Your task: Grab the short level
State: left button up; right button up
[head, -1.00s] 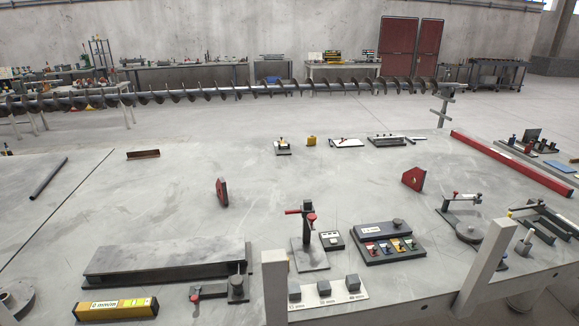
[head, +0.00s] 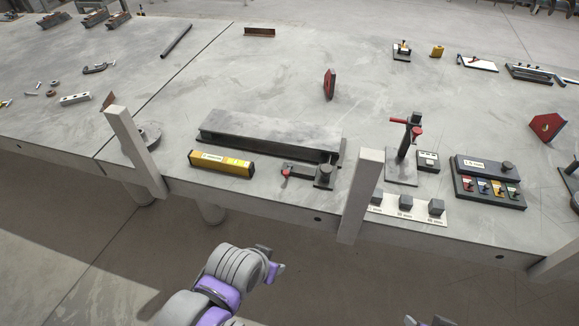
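The short level is a yellow bar (head: 222,163) with a pale label and dark ends. It lies flat near the table's front edge, in front of a long grey steel beam and left of a small clamp. My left gripper (head: 272,264) is below and in front of the table edge, apart from the level and to its lower right. Its fingers are small and turned away, so their opening is unclear. My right gripper (head: 430,321) just shows at the bottom edge, mostly cut off. I see nothing held in either.
The grey beam (head: 270,130) lies behind the level. A red-handled clamp (head: 308,174) is to its right. Pale upright posts (head: 135,150) (head: 360,195) rise at the table's front edge on both sides. The table between the beam and the dark pipe (head: 176,41) is clear.

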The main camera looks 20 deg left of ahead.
aim_at(197, 158)
jog(key=u, duration=1.5)
jog(key=i+z, duration=0.25)
jog(key=i, duration=0.35)
jog(key=i+j+z, duration=0.3)
jog(key=i, duration=0.3)
